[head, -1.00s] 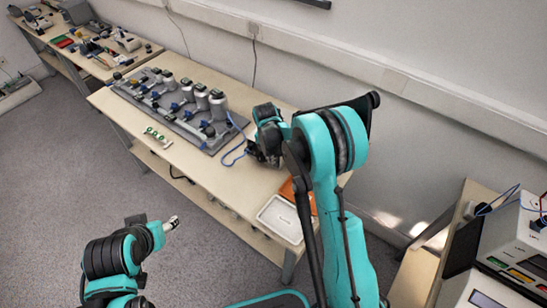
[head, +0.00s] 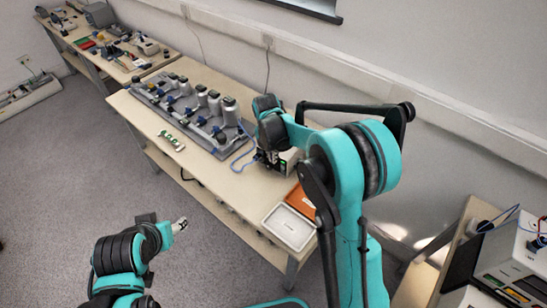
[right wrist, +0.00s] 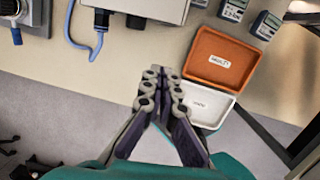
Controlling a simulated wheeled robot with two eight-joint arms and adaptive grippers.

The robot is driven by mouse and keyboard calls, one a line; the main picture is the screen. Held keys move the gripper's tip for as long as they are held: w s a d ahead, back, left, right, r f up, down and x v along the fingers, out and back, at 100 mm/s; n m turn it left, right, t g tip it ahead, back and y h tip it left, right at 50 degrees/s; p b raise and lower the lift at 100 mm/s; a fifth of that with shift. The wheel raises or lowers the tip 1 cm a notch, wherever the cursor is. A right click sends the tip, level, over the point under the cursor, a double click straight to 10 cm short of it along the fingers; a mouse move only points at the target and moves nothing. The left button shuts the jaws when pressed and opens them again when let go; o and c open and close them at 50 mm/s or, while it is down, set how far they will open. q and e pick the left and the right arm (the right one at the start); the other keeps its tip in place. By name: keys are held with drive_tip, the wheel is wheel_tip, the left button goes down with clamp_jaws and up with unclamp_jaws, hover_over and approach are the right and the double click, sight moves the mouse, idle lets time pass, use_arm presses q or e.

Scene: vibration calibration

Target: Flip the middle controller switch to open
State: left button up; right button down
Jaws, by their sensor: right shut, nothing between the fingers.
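A grey box (head: 287,160) with a dark, green-marked face stands on the table by my right arm. Its lower edge also shows at the top of the right wrist view (right wrist: 160,8), with a blue cable beside it. I cannot make out its switches or their positions. A small white strip with green parts (head: 171,140) lies near the table's front edge. My right gripper (right wrist: 162,78) is shut and empty, below the box in the wrist view and apart from it. The arm hides the gripper in the head view. My left gripper (head: 180,225) is small at lower left, away from the table.
An orange tray (right wrist: 222,60) and a white tray (right wrist: 203,103) lie on the table (head: 220,185) near its right end. A grey rig with several cylinders (head: 190,105) stands at the back left. Instruments (head: 510,260) stand on another table at right.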

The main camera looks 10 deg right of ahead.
sight(283, 167)
drive_tip(key=shift+s+a+f, duration=0.1)
drive_tip(key=shift+s+f, duration=0.1)
drive_tip(key=shift+f, duration=0.45)
drive_tip(key=f+b, duration=0.1)
drive_tip(key=f, duration=0.2)
drive_tip(key=f+b, duration=0.1)
drive_tip(key=f, duration=0.2)
drive_tip(key=f+b, duration=0.1)
drive_tip(key=f, duration=0.2)
drive_tip(key=shift+w+d+f, duration=0.35)
drive_tip(key=shift+w+d, duration=0.05)
drive_tip(key=shift+w+d+f+b, duration=0.2)
drive_tip(key=shift+w+d+b, duration=0.05)
drive_tip(key=shift+w+d, duration=0.35)
drive_tip(key=shift+w+d+f+b, duration=0.2)
drive_tip(key=shift+w+d, duration=0.25)
drive_tip(key=shift+d, duration=0.1)
drive_tip(key=shift+w+d, duration=0.3)
drive_tip(key=shift+w, duration=0.05)
